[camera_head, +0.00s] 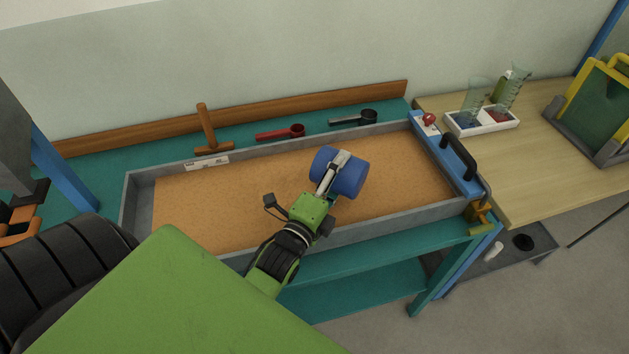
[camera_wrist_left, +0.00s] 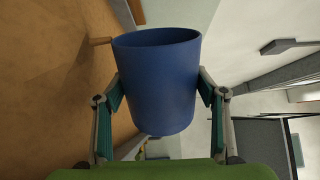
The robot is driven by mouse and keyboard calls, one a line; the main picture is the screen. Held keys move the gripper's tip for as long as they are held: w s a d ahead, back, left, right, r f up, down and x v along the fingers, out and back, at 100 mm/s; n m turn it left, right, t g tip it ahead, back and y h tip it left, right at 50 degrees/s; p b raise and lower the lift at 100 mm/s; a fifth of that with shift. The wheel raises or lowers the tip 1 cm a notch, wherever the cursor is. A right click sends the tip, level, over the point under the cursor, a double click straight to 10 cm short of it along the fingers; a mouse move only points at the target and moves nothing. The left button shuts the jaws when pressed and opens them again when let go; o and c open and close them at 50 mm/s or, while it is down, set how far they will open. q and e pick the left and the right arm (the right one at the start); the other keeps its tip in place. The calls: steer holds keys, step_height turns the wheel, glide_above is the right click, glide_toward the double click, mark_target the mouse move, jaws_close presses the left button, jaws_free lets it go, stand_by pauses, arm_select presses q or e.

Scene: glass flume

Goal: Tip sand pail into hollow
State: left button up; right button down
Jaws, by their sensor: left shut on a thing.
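My left gripper (camera_head: 335,180) is shut on the blue sand pail (camera_head: 350,176), one finger showing across its side. The pail is held on its side over the sand bed (camera_head: 240,190), its mouth appearing to face left. In the left wrist view the pail (camera_wrist_left: 158,85) sits between the two fingers, with its rim at the top and the sand surface to the left. The pail's contents are hidden, and no falling sand shows. I cannot make out a hollow; the visible sand looks flat. My right gripper is not in view.
Grey walls (camera_head: 290,146) frame the sand. A blue end panel (camera_head: 447,158) with a black handle closes the right end. A white tray (camera_head: 484,125) stands beyond.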

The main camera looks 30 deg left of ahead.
arm_select(q)
steer(key=shift+a+r+n+p, duration=0.3)
steer(key=shift+n+p, duration=0.3)
steer(key=shift+n, duration=0.05)
steer(key=shift+a+r+n+p, duration=0.3)
steer(key=shift+n+p, duration=0.3)
steer(key=shift+n, duration=0.05)
stand_by(0.8)
